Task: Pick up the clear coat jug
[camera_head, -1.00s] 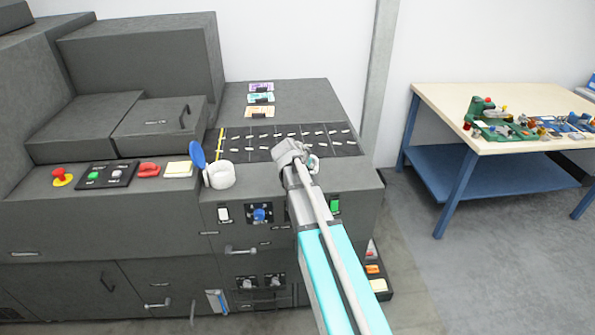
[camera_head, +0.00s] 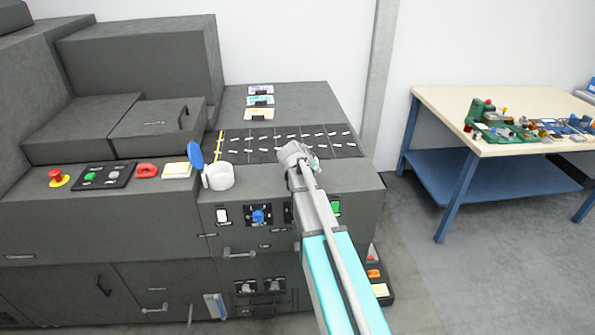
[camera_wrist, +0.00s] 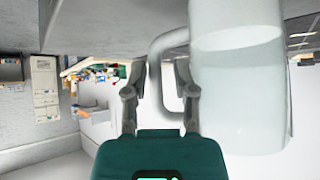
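The clear coat jug (camera_wrist: 238,85) is a pale, translucent cylinder on the right of the wrist view. Its light grey loop handle (camera_wrist: 158,75) reaches left toward my gripper (camera_wrist: 160,72). The two dark fingers are apart, and part of the handle shows between them; I see no clear contact. The jug's ends are cut off or hard to make out. In the head view my gripper (camera_head: 308,160) is over the front of the dark machine top.
A white round pot (camera_head: 220,177) with a raised blue lid (camera_head: 195,156) stands left of my gripper. A dark slotted mat (camera_head: 245,146) and small coloured packs (camera_head: 260,100) lie behind. A workbench (camera_head: 440,98) with parts stands at the right, with open floor before it.

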